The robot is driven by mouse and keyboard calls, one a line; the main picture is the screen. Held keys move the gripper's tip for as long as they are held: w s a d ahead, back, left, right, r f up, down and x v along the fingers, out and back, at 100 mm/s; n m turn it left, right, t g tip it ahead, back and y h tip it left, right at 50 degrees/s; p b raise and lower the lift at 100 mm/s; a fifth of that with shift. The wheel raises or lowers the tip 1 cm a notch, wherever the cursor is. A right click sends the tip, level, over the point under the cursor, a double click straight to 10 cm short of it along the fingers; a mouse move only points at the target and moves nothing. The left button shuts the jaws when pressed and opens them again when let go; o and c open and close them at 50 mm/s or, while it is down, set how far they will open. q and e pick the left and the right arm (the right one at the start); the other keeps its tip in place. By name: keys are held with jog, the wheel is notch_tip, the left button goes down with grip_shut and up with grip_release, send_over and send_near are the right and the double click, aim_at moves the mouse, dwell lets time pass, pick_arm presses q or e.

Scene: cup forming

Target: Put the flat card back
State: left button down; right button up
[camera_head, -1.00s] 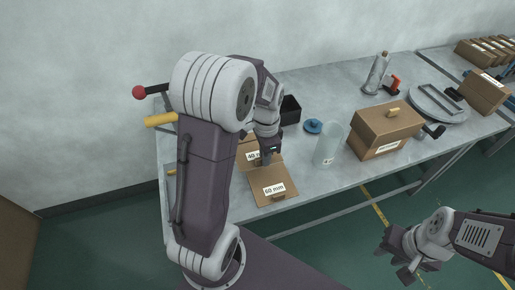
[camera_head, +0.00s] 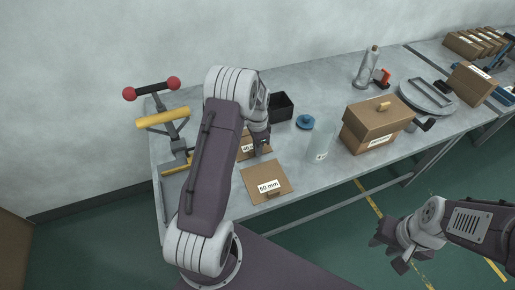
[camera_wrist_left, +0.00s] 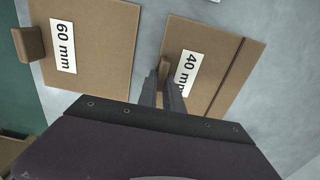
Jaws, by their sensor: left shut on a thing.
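Two brown cards lie side by side on the grey table. The 60 mm card (camera_head: 277,176) lies nearer the front edge, with its small tab (camera_wrist_left: 28,44) on one side. The 40 mm card (camera_wrist_left: 218,63) lies behind it and is partly hidden by my left arm in the head view. A dark crease line crosses it in the left wrist view. My left gripper (camera_head: 262,152) points down at the 40 mm card. In the left wrist view its fingers (camera_wrist_left: 165,92) are shut on that card's small tab. My right gripper (camera_head: 388,250) hangs empty and open in front of the table.
A black open bin (camera_head: 283,107), a blue disc (camera_head: 305,121), a clear cylinder (camera_head: 321,140) and a lidded brown box (camera_head: 374,129) stand right of the cards. A lever press with red knobs and a yellow bar (camera_head: 163,118) stands at the left end.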

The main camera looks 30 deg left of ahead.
pick_arm(q)
jog(key=shift+s, duration=0.1)
jog(key=c, duration=1.5)
grip_release()
jog(key=shift+f, duration=0.1)
notch_tip(320, 180, up, 12)
jog(key=s+d+f+n, duration=0.1)
jog(key=s+d+n, duration=0.3)
jog(key=s, duration=0.5)
jog(key=s+d+f+n+t, duration=0.1)
jog(key=s+d+n, duration=0.3)
jog(key=s+d, duration=0.3)
jog(key=shift+s+p, duration=0.4)
jog(key=shift+s, duration=0.75)
jog(key=shift+r, duration=0.1)
